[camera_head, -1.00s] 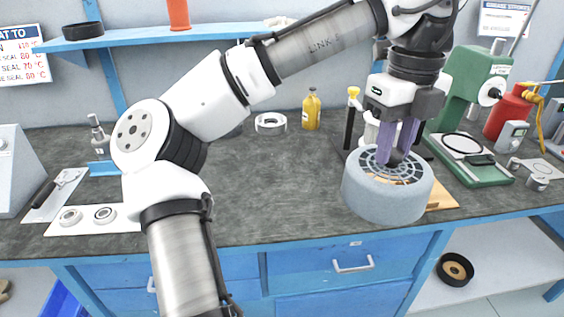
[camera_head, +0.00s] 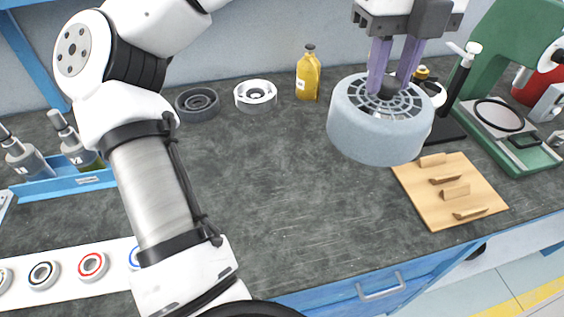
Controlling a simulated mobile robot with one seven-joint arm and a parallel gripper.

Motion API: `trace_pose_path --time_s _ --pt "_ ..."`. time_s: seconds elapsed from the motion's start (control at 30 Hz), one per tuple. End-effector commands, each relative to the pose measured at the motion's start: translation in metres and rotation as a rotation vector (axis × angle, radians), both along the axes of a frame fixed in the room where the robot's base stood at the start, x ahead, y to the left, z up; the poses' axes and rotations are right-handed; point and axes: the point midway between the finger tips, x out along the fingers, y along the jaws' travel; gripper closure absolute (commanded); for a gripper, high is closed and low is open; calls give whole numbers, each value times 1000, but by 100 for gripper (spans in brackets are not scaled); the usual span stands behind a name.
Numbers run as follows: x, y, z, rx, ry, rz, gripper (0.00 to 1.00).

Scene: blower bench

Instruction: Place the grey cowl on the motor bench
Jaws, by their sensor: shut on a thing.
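The grey cowl (camera_head: 375,135) is a round, drum-like cover with a dark slotted grille on top. My gripper (camera_head: 388,88) is above it, its two purple fingers shut on the dark hub at the middle of the grille. The cowl hangs upright, and appears to be held above the dark bench top (camera_head: 270,200), left of and behind a wooden board. Its underside is hidden.
The wooden board (camera_head: 420,190) with several raised slats lies at the right. A yellow bottle (camera_head: 308,75), a white ring part (camera_head: 255,96) and a dark ring part (camera_head: 198,104) stand at the back. A green press (camera_head: 500,110) stands far right. The bench middle is clear.

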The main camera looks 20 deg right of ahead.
Motion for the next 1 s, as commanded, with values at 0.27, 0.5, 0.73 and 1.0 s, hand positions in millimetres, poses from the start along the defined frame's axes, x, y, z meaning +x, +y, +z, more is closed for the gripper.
trace_pose_path --time_s 0.27,0.5,0.73,1.0 --pt "-2 0 -4 0 1 -11 100" --pt "-3 0 -57 -1 5 -14 100" --pt "-2 1 -116 3 -1 -7 100" --pt "-2 0 -155 -1 -2 -8 100"
